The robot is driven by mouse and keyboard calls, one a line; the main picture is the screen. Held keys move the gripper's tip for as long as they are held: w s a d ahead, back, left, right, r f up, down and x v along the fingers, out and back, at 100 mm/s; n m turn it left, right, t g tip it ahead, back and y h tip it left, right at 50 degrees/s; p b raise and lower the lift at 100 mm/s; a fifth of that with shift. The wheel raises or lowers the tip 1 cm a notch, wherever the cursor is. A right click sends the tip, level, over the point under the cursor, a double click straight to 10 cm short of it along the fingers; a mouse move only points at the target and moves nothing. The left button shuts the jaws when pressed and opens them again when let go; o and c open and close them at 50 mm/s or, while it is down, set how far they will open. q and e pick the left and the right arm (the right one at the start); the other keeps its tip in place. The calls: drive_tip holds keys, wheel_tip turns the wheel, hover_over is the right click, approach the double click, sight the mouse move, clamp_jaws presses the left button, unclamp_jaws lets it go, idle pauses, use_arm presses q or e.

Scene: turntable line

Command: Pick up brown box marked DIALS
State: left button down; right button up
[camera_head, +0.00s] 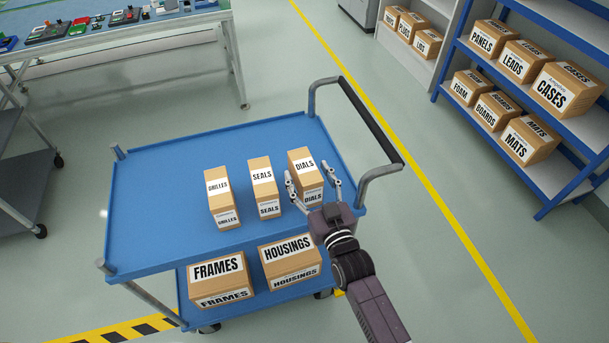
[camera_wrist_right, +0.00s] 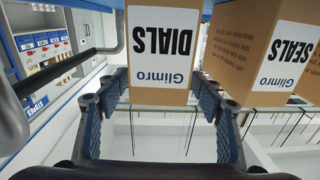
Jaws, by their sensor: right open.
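The brown box marked DIALS (camera_head: 303,168) stands upright on the blue cart's top shelf, at the right end of a row of three boxes. My right gripper (camera_head: 313,189) is open at the near side of this box, with a finger toward each side. In the right wrist view the DIALS box (camera_wrist_right: 162,45) appears upside down, ahead of and between the open fingers (camera_wrist_right: 160,95). I cannot tell whether the fingers touch it. My left gripper is not in view.
Beside it stand the SEALS box (camera_head: 262,180) and GRILLES box (camera_head: 220,190). The cart (camera_head: 150,220) carries FRAMES (camera_head: 218,280) and HOUSINGS (camera_head: 290,262) boxes below. Its black handle (camera_head: 370,118) rises at the right. A blue shelf rack (camera_head: 445,60) holds more boxes.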

sight(305, 165)
drive_tip(key=shift+x, duration=1.55)
drive_tip(key=shift+d, duration=0.1)
drive_tip(key=c, duration=1.4)
drive_tip(key=shift+r, duration=0.1)
drive_tip(key=shift+c, duration=0.6)
drive_tip(key=shift+r, duration=0.1)
